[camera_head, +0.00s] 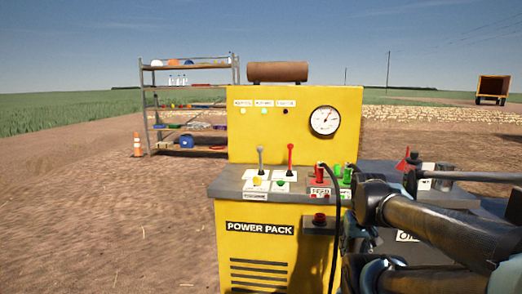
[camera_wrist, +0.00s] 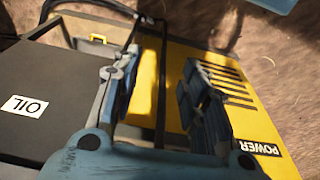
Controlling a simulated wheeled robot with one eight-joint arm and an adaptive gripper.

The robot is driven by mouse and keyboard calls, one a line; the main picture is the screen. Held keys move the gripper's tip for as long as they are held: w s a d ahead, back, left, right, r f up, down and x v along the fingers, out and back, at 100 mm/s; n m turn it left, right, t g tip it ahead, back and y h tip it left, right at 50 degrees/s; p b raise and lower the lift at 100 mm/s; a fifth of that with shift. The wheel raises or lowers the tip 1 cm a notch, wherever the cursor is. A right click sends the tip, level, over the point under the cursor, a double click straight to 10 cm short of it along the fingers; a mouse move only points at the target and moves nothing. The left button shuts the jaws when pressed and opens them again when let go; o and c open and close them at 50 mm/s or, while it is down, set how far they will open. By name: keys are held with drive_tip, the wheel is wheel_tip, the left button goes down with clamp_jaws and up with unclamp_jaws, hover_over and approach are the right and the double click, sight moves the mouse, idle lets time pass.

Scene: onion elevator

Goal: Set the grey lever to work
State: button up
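The grey lever (camera_head: 260,158) stands upright on the grey shelf of the yellow power pack (camera_head: 245,258), left of a red lever (camera_head: 290,157). It lies outside the wrist view. My gripper (camera_wrist: 160,64) is open, its two fingers apart with no object clasped. A dark cable shows in the gap between them, but I cannot tell its distance. In the wrist view the power pack's yellow vented front (camera_wrist: 262,115) lies beyond the right finger. In the head view my arm reaches in from the right, and my gripper is far right of the grey lever and lower.
A yellow button (camera_head: 257,180) and a green button (camera_head: 280,182) sit before the levers. Red couplings (camera_head: 321,174) and a black cable (camera_head: 337,205) are at the shelf's right. A dark oil box (camera_wrist: 55,75) stands beside the pack.

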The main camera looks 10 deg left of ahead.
idle(0.4)
